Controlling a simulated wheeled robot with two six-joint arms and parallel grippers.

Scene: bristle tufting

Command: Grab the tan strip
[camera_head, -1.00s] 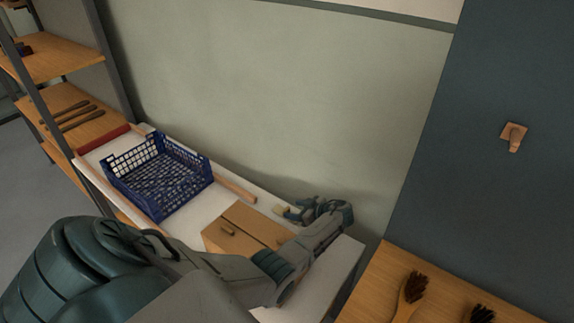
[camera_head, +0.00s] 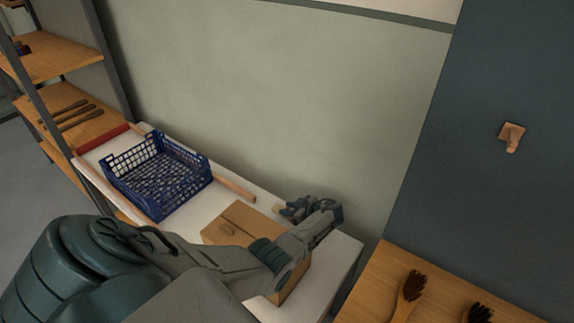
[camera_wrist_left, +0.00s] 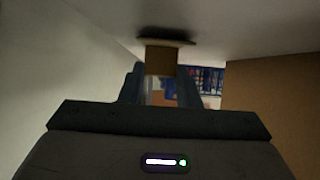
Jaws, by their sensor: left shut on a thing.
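The tan strip (camera_head: 278,207) shows as a small pale end beside the fingertips of my left gripper (camera_head: 288,209), at the back of the white table (camera_head: 340,262). In the left wrist view the tan strip (camera_wrist_left: 160,60) sits between the two fingers of my left gripper (camera_wrist_left: 158,75), which is shut on it. Its upper end in that picture is close to the pale surface, with a dark shadow beside it; I cannot tell whether they touch. My right gripper is not in view.
A wooden box (camera_head: 236,222) stands close beside my left forearm. A blue crate (camera_head: 160,190) with dark contents and a wooden rod (camera_head: 233,186) lie further left. The wall (camera_head: 280,110) rises right behind the gripper. Brushes (camera_head: 411,289) lie on a wooden surface at right.

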